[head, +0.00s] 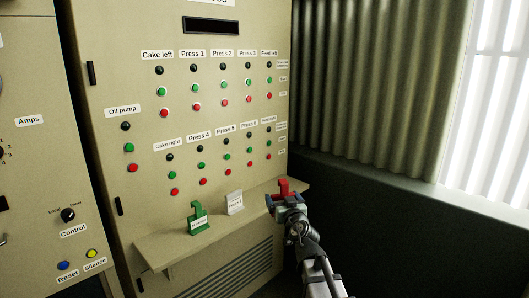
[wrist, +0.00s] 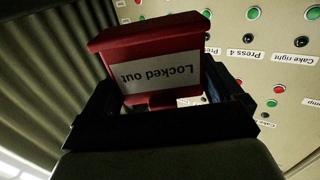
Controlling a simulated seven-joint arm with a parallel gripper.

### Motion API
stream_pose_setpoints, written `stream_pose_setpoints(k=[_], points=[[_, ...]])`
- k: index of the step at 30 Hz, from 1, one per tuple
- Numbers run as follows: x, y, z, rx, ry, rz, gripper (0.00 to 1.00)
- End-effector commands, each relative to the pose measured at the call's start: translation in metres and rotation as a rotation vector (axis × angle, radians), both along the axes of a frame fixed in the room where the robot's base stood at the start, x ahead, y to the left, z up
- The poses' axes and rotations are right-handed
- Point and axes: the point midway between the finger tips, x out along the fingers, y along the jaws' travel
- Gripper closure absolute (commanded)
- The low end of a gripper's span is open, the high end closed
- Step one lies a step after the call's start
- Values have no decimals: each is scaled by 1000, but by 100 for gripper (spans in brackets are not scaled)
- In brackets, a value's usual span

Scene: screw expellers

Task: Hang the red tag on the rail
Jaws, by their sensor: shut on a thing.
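The red tag (head: 284,185) is held in my gripper (head: 284,200) near the right end of the shelf in the head view. In the wrist view the red tag (wrist: 150,50) fills the space between the dark fingers of my gripper (wrist: 162,102). Its white label reads "Locked out", upside down in this view. The gripper is shut on the tag's lower part. I cannot make out a separate rail in either view. Whether the tag touches the shelf or panel cannot be told.
A narrow shelf (head: 165,248) runs along the beige panel (head: 110,60). A green tag (head: 198,221) and a white tag (head: 234,203) stand on it, left of my gripper. Rows of buttons sit above. A corrugated wall (head: 365,85) is at the right.

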Motion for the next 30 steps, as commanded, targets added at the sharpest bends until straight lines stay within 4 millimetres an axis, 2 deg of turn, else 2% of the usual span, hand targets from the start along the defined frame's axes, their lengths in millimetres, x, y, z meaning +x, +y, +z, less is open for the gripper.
stream_pose_setpoints(k=[1,3,9,15,18,23,27,30], points=[[0,-21,2,-1,-1,-27,38],[1,-47,5,-1,-1,-61,38],[2,-114,11,0,-1,-148,38],[0,-159,13,0,-1,-207,38],[-1,-171,12,0,-1,-222,38],[-1,-179,12,0,-1,-232,38],[-1,-176,12,0,-1,-229,38],[0,-165,12,0,-1,-214,38]])
